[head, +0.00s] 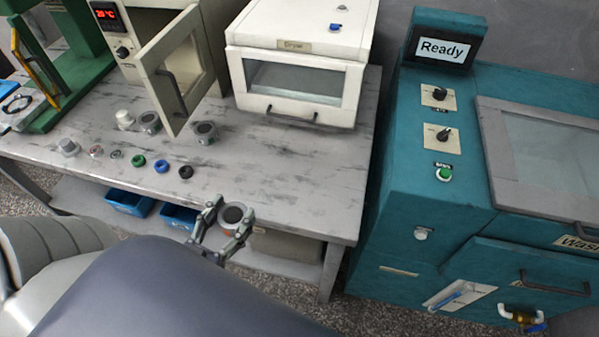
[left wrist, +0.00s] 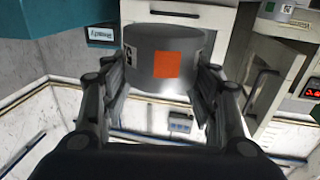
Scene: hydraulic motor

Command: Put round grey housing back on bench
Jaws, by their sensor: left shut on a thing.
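The round grey housing (head: 233,213) is held between the fingers of my left gripper (head: 226,222) at the front edge of the bench in the head view. The left wrist view shows the housing (left wrist: 165,55) close up, with an orange square label on its side, and my left gripper's fingers (left wrist: 162,85) on both sides of it. The bench (head: 290,190) has a worn grey-white top. I cannot tell how high the housing is above the bench top. My right gripper is not in view.
Similar grey round parts (head: 205,132) and (head: 150,122) stand near the oven's open door (head: 175,75). Green, blue and black rings (head: 162,166) lie along the front left. A white dryer (head: 297,70) stands at the back; a teal washer (head: 420,190) is at right. The bench's right front is clear.

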